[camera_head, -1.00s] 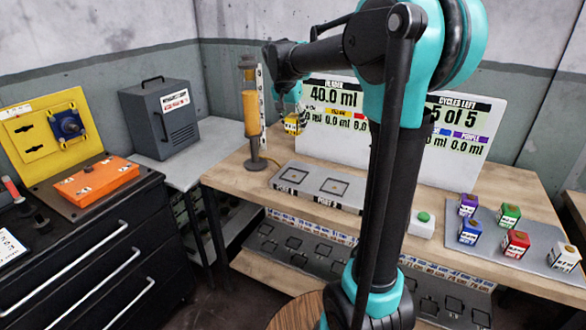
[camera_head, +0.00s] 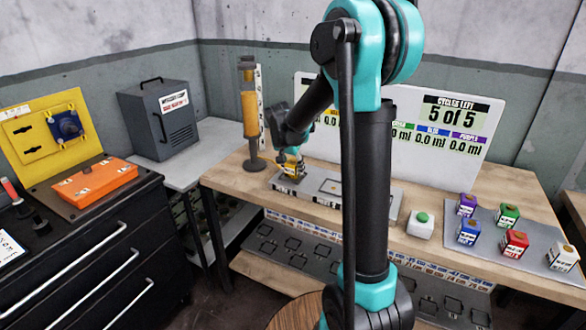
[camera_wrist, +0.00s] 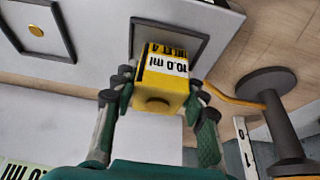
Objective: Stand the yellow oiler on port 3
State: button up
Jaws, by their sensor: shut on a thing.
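The yellow oiler (camera_head: 294,173) is a small yellow block with a white label, and the label reads 10.0 ml in the wrist view (camera_wrist: 162,68). My gripper (camera_head: 291,165) is shut on it, with a finger on either side in the wrist view (camera_wrist: 160,90). The oiler is at the left square port (camera_wrist: 168,27) of the grey port plate (camera_head: 310,203) on the bench. I cannot tell whether its base touches the plate. The port labels are not readable now. The other port (camera_head: 331,186) is empty, with an orange dot inside its frame in the wrist view.
A tall amber cylinder on a stand (camera_head: 252,115) is close to the left of the plate. A display board (camera_head: 440,140) stands behind. A green button box (camera_head: 421,223) and a grey tray (camera_head: 545,252) with several coloured oilers are on the right.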

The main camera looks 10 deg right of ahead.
jog(key=shift+f, duration=0.2)
jog(key=o, duration=1.2)
jog(key=shift+f, duration=0.1)
jog(key=v, duration=1.2)
jog(key=s+d+f+n, duration=0.1)
jog(key=s+d+f, duration=0.1)
jog(key=s+f, duration=0.1)
jog(key=s+d+f+n+y, duration=0.1)
jog(key=s+f, duration=0.1)
jog(key=s, duration=0.4)
jog(key=s+d+f+n, duration=0.1)
jog(key=s+d+f, duration=0.1)
jog(key=s+f, duration=0.1)
jog(key=shift+s+d+f+n+y, duration=0.15)
jog(key=shift+s, duration=0.25)
jog(key=shift+s+d+f+n+y, duration=0.15)
jog(key=shift+s, duration=0.2)
jog(key=s+f+n, duration=0.1)
jog(key=s+f, duration=0.3)
jog(key=s, duration=0.2)
jog(key=s+d+f+n+y, duration=0.1)
jog(key=s+f+n, duration=0.1)
jog(key=s+f, duration=0.2)
jog(key=s, duration=0.3)
jog(key=shift+f+n, duration=0.3)
